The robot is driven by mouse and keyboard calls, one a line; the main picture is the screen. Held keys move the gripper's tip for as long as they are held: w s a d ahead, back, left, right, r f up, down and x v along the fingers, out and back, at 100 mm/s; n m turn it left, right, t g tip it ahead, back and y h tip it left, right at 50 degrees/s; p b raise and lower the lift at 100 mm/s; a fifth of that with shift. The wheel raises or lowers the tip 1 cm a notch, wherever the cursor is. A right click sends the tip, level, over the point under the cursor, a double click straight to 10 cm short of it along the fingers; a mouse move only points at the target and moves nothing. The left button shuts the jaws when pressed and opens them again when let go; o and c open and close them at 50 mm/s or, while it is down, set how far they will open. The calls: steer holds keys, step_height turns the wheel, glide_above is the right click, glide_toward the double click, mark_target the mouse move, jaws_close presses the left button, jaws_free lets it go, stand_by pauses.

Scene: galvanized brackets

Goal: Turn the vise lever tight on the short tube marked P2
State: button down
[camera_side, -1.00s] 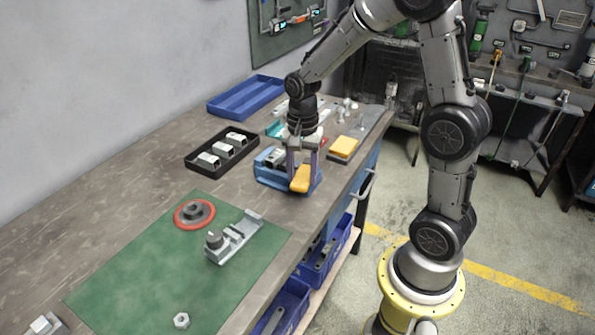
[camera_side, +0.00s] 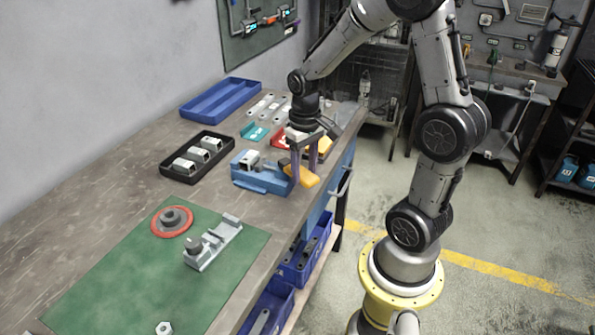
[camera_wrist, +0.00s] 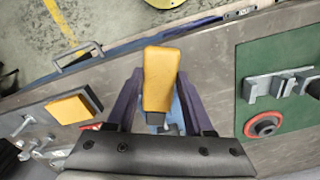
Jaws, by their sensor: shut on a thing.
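The blue vise (camera_side: 262,180) stands on the bench with a short, pale, square tube (camera_side: 250,160) in its jaws. No P2 mark is legible on it. The vise's yellow lever (camera_side: 303,178) sticks out at its right end. My gripper (camera_side: 304,165) points down there, its purple fingers shut on the lever. In the wrist view the lever (camera_wrist: 160,75) lies between the fingers of my gripper (camera_wrist: 155,95), tilted slightly. Part of the blue vise shows beneath it, mostly hidden by the lever and gripper.
A black tray (camera_side: 166,169) with several square tubes stands left of the vise. A green mat (camera_side: 120,270) in front holds a grey fixture (camera_side: 213,243) and a red-rimmed wheel (camera_side: 158,229). A yellow block (camera_wrist: 70,108) lies beside the vise. A blue tray (camera_side: 220,99) stands behind.

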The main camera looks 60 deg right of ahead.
steer(key=shift+s+d+n, duration=0.2)
steer(key=shift+d+n, duration=0.6)
steer(key=shift+n, duration=0.4)
steer(key=shift+d+n, duration=0.6)
steer(key=shift+n, duration=0.5)
steer(key=shift+r, duration=0.1)
steer(key=shift+c, duration=1.4)
jaws_free()
step_height(320, 180, up, 14)
